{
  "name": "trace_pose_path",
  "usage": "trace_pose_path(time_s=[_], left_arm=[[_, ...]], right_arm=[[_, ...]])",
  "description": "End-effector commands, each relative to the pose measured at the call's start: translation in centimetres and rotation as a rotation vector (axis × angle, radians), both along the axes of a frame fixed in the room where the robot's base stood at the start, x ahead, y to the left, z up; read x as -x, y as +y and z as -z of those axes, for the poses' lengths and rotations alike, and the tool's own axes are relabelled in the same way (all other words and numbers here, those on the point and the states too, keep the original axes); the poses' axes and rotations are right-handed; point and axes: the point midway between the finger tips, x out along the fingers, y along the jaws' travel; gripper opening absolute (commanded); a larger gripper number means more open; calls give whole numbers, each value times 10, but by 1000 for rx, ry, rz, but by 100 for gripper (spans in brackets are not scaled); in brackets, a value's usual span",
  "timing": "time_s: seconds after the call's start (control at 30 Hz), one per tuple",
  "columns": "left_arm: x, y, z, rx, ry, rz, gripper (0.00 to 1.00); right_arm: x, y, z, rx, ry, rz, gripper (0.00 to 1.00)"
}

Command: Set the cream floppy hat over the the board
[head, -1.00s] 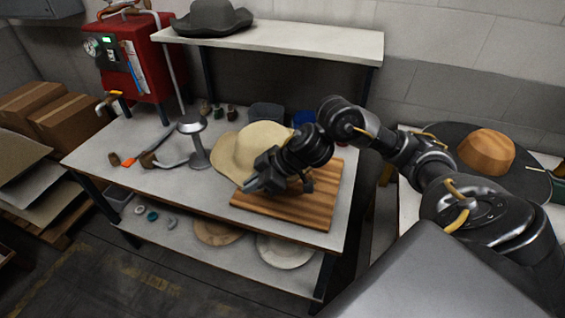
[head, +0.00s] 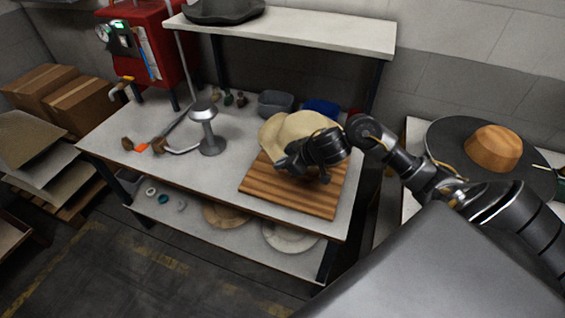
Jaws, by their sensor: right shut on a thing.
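The cream floppy hat (head: 299,126) is over the back part of the striped wooden board (head: 262,184) on the workbench. Its left brim reaches past the board's back-left edge. I cannot tell whether the hat touches the board. My right gripper (head: 286,166) is shut on the hat at its near side, and the wrist hides that part of the brim. The front of the board is bare. My left gripper is out of view.
A metal hat stand (head: 209,130) is left of the board, with brushes nearby. A grey bin (head: 276,103) and a blue bin (head: 322,107) are behind. A raised shelf (head: 300,32) overhangs the back. A black-brimmed hat (head: 447,135) lies on the right table.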

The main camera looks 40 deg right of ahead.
Motion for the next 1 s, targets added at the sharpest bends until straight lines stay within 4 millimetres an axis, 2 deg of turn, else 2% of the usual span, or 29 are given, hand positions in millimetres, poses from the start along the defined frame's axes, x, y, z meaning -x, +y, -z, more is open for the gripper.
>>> trace_pose_path(time_s=[0.6,1.0], left_arm=[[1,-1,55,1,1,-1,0],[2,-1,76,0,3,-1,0]], right_arm=[[0,0,46,0,-1,-1,0],[0,0,78,0,0,-1,0]])
